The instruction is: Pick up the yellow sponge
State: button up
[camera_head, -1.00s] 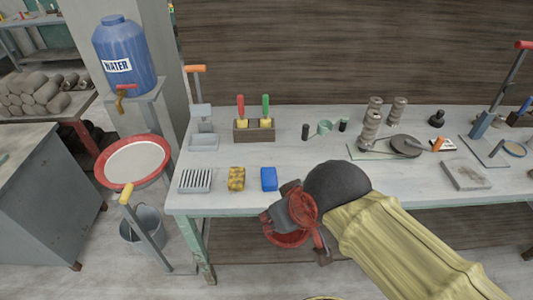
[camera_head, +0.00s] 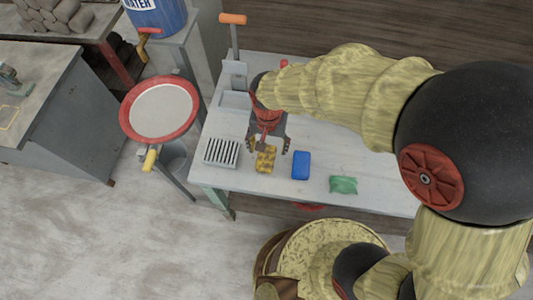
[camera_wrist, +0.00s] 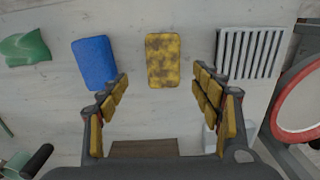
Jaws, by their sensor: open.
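The yellow sponge (camera_head: 265,159), mottled with brown, lies flat on the workbench (camera_head: 240,180) between a slatted rack and a blue sponge. In the wrist view the yellow sponge (camera_wrist: 163,60) lies ahead of the fingertips, roughly midway between them. My gripper (camera_head: 266,147) is open and empty above the sponge in the head view, partly covering its far end. In the wrist view my gripper (camera_wrist: 160,85) shows its two padded fingers spread wider than the sponge, apart from it.
The blue sponge (camera_head: 301,165) is close on the right, with a green cloth-like item (camera_head: 343,185) beyond. The slatted rack (camera_head: 221,153) is close on the left. A red-rimmed basin (camera_head: 160,108) stands left of the bench. My arm hides much of the bench's right side.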

aim_at(266, 156)
jog(key=f, duration=0.2)
jog(key=f+b, duration=0.1)
jog(key=f, duration=0.2)
jog(key=f+b, duration=0.1)
jog(key=f, duration=0.2)
jog(key=shift+a, duration=0.3)
jog(key=c, duration=0.3)
jog(key=c, duration=0.7)
jog(key=shift+c, duration=0.2)
jog(key=shift+r, duration=0.1)
